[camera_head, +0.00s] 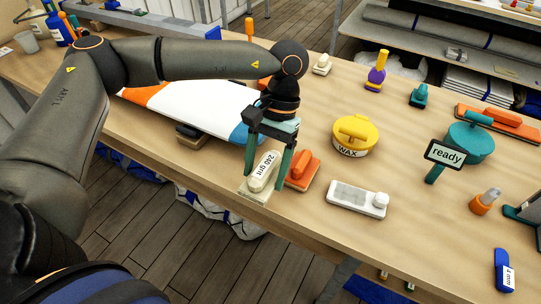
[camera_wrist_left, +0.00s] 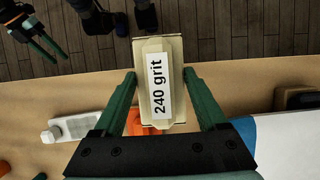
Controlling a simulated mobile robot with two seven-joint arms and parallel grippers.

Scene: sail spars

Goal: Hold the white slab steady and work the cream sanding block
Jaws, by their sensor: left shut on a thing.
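The cream sanding block (camera_head: 254,190), labelled "240 grit", is between the fingers of my left gripper (camera_head: 268,160) near the table's front edge. In the left wrist view the block (camera_wrist_left: 175,48) sits between the two green fingers and overlaps the floor beyond the edge; whether it touches the table is unclear. The white slab (camera_head: 195,103), with orange and blue bands, lies left of it on dark supports, partly behind my left arm. Its corner shows in the wrist view (camera_wrist_left: 290,140). My right gripper (camera_wrist_left: 55,55) shows only there, empty, fingers apart, away from the slab.
An orange block (camera_head: 302,172) stands close right of the cream block. A white tray-like tool (camera_head: 357,199), a yellow WAX tin (camera_head: 355,136), a teal round tin (camera_head: 468,143) and a "ready" sign (camera_head: 445,155) stand further right. Bare table lies between them.

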